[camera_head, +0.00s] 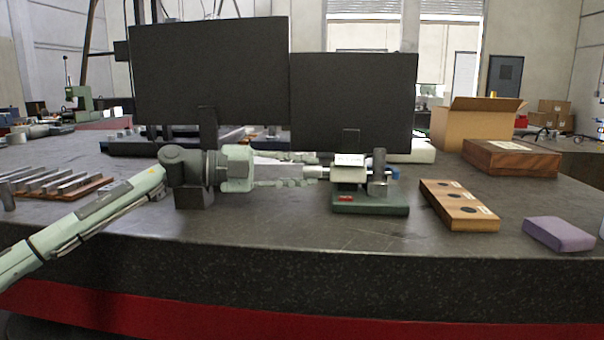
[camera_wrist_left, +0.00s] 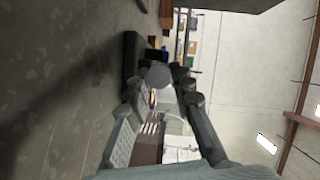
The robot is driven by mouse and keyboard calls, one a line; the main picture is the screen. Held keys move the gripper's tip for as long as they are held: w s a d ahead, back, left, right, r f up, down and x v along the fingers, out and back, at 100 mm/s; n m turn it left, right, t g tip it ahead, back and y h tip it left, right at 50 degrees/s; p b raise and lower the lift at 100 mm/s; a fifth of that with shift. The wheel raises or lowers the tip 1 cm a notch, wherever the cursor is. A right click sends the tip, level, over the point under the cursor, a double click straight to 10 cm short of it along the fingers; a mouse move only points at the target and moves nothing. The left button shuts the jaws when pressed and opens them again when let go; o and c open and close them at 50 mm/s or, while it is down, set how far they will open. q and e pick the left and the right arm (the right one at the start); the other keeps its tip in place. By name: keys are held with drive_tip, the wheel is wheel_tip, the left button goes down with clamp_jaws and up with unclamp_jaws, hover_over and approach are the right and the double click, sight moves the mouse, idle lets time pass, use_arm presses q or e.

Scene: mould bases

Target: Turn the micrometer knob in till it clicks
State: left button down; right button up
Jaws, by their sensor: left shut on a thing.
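The micrometer (camera_head: 350,173) lies level in a stand with a green base (camera_head: 370,208) on the stone table. Its knob (camera_head: 323,172) points left, towards my left gripper (camera_head: 312,174). The gripper reaches in from the left, its fingers around the knob end, and is shut on it. In the left wrist view, the round grey end of the knob (camera_wrist_left: 158,75) shows between the two fingertips. The fingers hide part of the knob, and its scale is too small to read. My right gripper is in neither view.
Two dark panels (camera_head: 353,102) stand behind the micrometer. A wooden block with dark holes (camera_head: 458,205) and a purple block (camera_head: 558,233) lie to its right. A wooden box (camera_head: 511,158) and an open carton (camera_head: 474,124) are further back. Metal bars (camera_head: 60,185) lie at the left.

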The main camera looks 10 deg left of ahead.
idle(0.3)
use_arm(q)
drive_tip(key=c, duration=1.3)
unclamp_jaws()
drive_tip(key=shift+r, duration=0.1)
drive_tip(key=o, duration=0.5)
drive_tip(key=r, duration=0.8)
drive_tip(key=shift+w+r, duration=0.15)
drive_tip(key=shift+w, duration=0.1)
drive_tip(key=shift+c, duration=0.2)
drive_tip(key=shift+s+a+r, duration=0.1)
drive_tip(key=shift+s+r, duration=0.15)
drive_tip(key=shift+r, duration=0.3)
drive_tip(key=shift+s+a+r, duration=0.1)
drive_tip(key=shift+s+r, duration=0.1)
drive_tip(key=shift+r, duration=0.3)
drive_tip(key=c, duration=0.5)
drive_tip(key=shift+w+d+f, duration=0.15)
drive_tip(key=shift+f, duration=0.05)
